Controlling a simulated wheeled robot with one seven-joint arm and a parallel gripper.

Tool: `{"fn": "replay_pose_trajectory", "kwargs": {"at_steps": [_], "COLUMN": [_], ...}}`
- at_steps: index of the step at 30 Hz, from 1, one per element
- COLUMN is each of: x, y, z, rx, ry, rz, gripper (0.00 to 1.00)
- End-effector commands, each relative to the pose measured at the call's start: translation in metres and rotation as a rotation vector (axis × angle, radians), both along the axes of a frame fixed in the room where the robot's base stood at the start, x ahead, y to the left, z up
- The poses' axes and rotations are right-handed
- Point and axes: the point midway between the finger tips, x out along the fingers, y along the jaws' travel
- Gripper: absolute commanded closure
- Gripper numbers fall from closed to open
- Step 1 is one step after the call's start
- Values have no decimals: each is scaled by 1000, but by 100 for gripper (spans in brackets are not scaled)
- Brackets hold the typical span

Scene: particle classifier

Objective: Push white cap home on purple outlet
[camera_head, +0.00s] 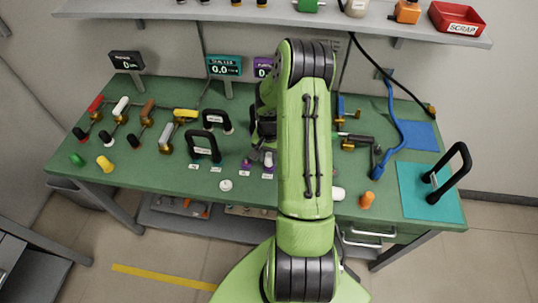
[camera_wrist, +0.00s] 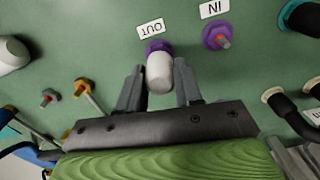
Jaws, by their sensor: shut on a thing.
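The white cap (camera_wrist: 160,75) sits at the purple outlet (camera_wrist: 156,46), beside the OUT label, in the wrist view. Part of the purple ring shows past the cap, and I cannot tell how far on the cap is. My gripper (camera_wrist: 159,88) has one finger on each side of the cap and is shut on it. In the head view the white cap (camera_head: 268,160) shows just left of my green arm, which hides much of that area.
A second purple fitting (camera_wrist: 217,36) by the IN label is uncapped, with a red tip. Black handles (camera_wrist: 296,112) stand at right. Brass fittings (camera_wrist: 82,87) and a white rounded piece (camera_wrist: 12,54) lie at left. In the head view a loose white cap (camera_head: 226,185) rests near the bench's front.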

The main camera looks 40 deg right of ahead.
Motion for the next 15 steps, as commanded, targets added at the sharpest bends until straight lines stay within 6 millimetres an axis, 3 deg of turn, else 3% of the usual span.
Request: {"fn": "replay_pose_trajectory", "kwargs": {"at_steps": [15], "x": [-1], "y": [0], "z": [-15], "rx": [0], "ry": [1], "rz": [-1], "gripper": [95]}}
